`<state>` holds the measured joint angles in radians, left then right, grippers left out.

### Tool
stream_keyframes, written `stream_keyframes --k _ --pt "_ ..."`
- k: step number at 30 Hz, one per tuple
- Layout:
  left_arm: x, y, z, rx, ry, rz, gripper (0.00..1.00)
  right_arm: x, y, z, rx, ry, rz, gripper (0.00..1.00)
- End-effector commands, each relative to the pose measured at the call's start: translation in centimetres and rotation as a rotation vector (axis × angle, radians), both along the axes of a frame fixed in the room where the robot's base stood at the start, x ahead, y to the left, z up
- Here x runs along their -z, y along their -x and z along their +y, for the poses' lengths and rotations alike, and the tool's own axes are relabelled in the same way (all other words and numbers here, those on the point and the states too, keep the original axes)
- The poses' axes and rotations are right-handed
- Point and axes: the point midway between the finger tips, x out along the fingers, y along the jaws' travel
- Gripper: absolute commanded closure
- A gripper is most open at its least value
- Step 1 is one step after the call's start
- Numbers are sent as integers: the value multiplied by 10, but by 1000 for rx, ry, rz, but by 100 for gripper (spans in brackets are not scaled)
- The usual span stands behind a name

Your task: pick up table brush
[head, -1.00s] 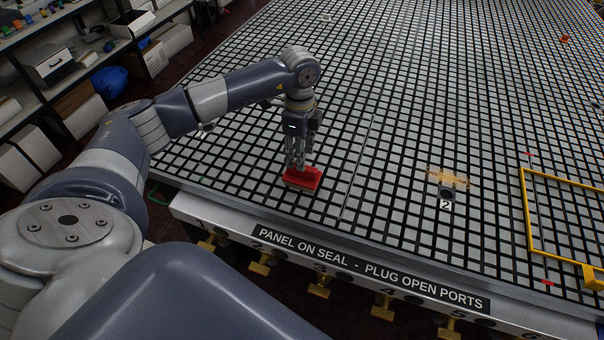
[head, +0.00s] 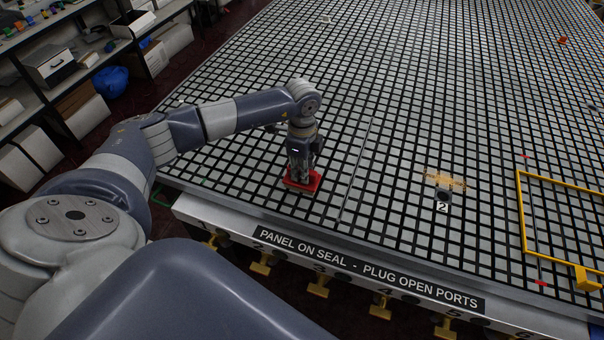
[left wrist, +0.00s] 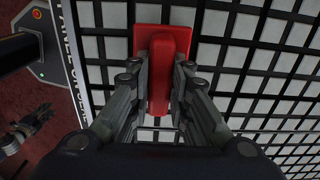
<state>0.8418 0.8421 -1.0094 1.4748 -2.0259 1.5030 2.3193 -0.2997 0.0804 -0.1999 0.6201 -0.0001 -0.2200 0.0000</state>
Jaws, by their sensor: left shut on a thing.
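The table brush (head: 313,181) is red and lies on the grid table (head: 420,120) near its front edge, left of the middle of the head view. In the left wrist view its red body with a raised handle (left wrist: 163,80) shows between the fingers. My left gripper (head: 299,177) points down over the brush and is shut on its handle; it also shows in the left wrist view (left wrist: 163,90). The fingers hide part of the brush. I cannot tell whether the brush is clear of the table.
A yellow frame (head: 522,212) lies on the table at the right. A dark port marked 2 (head: 443,195) is in the grid. Yellow valve handles (head: 318,287) line the front edge. Shelves with boxes (head: 50,65) stand at the left. The grid around the brush is mostly clear.

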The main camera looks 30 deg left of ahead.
Motion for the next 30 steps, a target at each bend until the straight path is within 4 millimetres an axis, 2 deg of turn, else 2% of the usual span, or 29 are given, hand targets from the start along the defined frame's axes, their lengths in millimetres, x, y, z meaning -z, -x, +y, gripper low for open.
stream_keyframes --k 11,14,17,30 --pt "-7 -1 1 -1 -1 -3 100 5 0 0 0 0 0 69" --pt "-17 -1 1 0 -2 -4 100 12 0 0 0 0 0 69" --pt "-35 -2 1 1 -2 -7 100 23 0 0 0 0 0 69" --pt "-41 80 -63 6 0 -1 100 49 0 0 0 0 1 69"
